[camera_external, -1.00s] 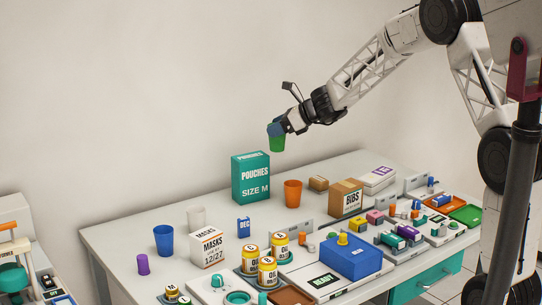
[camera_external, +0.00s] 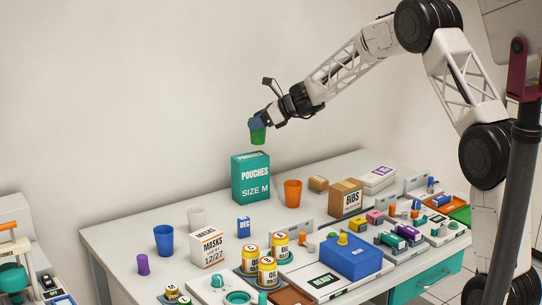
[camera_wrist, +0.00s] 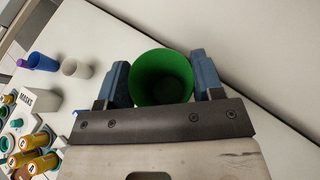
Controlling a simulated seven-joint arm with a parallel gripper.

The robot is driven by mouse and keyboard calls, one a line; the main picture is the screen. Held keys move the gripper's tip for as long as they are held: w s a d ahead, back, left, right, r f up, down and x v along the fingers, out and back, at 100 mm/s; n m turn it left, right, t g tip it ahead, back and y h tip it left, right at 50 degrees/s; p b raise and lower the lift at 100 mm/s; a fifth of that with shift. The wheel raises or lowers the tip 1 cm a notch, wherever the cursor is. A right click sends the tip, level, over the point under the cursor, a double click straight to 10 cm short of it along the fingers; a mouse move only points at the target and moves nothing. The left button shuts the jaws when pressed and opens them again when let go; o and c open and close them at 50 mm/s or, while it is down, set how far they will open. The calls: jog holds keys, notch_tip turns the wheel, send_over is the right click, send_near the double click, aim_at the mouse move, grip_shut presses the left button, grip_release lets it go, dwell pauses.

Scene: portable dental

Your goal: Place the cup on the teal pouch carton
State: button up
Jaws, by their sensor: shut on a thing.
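A green cup (camera_external: 258,137) is held upright between the fingers of my gripper (camera_external: 257,122). In the wrist view the cup (camera_wrist: 161,78) shows its open mouth, with one blue finger of my gripper (camera_wrist: 160,80) on each side. The teal pouch carton (camera_external: 251,178), marked "POUCHES SIZE M", stands upright at the back of the table. In the external view the cup appears just above the carton's top, with a small gap between them. The carton is not visible in the wrist view, where the cup and gripper cover the middle.
An orange cup (camera_external: 293,193) stands right of the carton. A blue cup (camera_external: 163,240), a white cup (camera_external: 196,216) and a masks box (camera_external: 207,249) stand to the left. A bibs box (camera_external: 346,198) is further right. The white wall (camera_external: 120,100) rises behind the table.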

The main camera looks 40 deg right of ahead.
aim_at(265, 128)
jog(key=shift+f, duration=0.1)
jog(key=shift+f, duration=1.65)
jog(key=shift+f, duration=0.15)
jog(key=o, duration=0.9)
jog(key=shift+s+d+r, duration=0.2)
jog(key=shift+r, duration=0.15)
jog(key=v, duration=1.1)
jog(key=shift+s+d, duration=0.1)
jog(key=shift+s, duration=0.05)
